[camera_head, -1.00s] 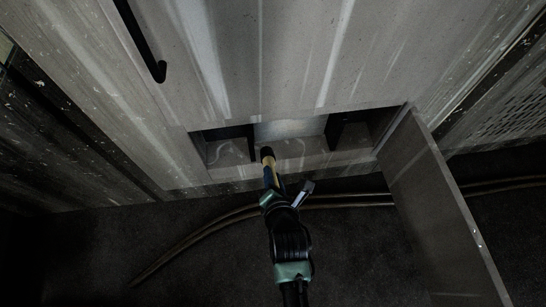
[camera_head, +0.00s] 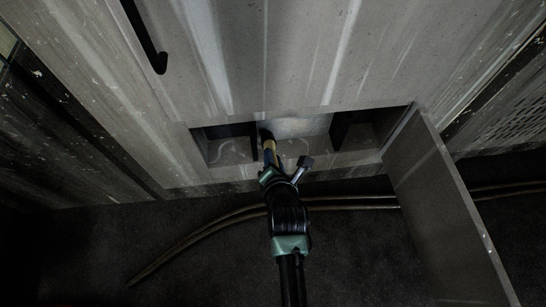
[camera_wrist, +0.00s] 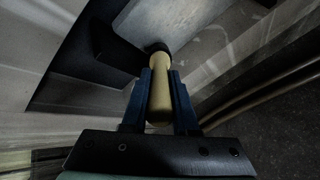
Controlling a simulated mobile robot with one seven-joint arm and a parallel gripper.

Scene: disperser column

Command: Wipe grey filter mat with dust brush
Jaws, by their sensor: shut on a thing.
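My gripper (camera_wrist: 160,88) is shut on the dust brush (camera_wrist: 159,100), which has a pale wooden handle and a dark head. In the head view the brush (camera_head: 269,146) points into a low opening in the cabinet, its dark head at the opening's left-centre. The grey filter mat (camera_head: 303,127) is a pale panel inside the opening, between two dark uprights. It also shows at the top of the wrist view (camera_wrist: 185,20). The brush head overlaps the mat's lower left edge in view; I cannot tell whether they touch.
An open door panel (camera_head: 440,200) stands out to the right of the opening. Dark uprights (camera_head: 339,131) flank the mat. A black handle (camera_head: 146,38) is on the cabinet front above left. Hoses (camera_head: 215,224) lie across the dark floor.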

